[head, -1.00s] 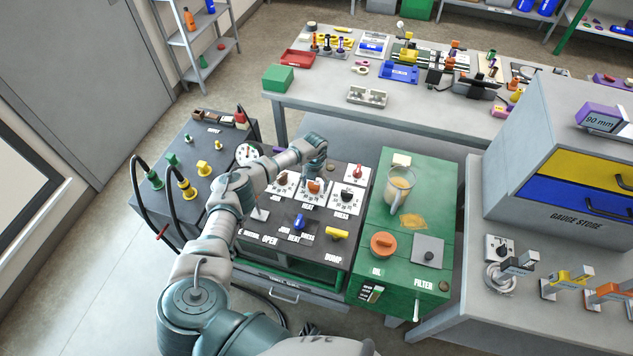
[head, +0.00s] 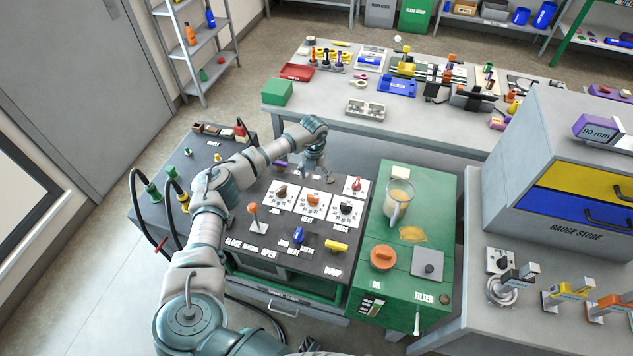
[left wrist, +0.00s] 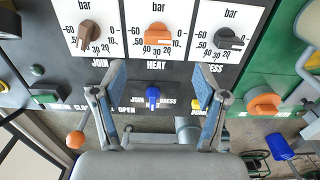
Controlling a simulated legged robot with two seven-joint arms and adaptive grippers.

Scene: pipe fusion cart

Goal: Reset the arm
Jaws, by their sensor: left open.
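My left arm reaches from the bottom left over the dark control panel (head: 285,262). My left gripper (head: 322,172) points down above the panel's back edge, behind the dials. In the left wrist view the two blue-padded fingers (left wrist: 158,78) are spread apart with nothing between them. The blue selector switch (left wrist: 152,97) shows in the gap between them, and it also shows in the head view (head: 298,235). The brown join dial (left wrist: 89,33), orange heat dial (left wrist: 157,34) and black dial (left wrist: 227,39) lie beyond the fingers. My right gripper is not in view.
An orange-knobbed lever (head: 253,208) and yellow dump handle (head: 337,246) stand up from the panel. A green oil unit (head: 370,265) with a jug (head: 398,200) is to the right. Black hoses (head: 140,205) arch at left. A cluttered workbench (head: 330,110) is behind.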

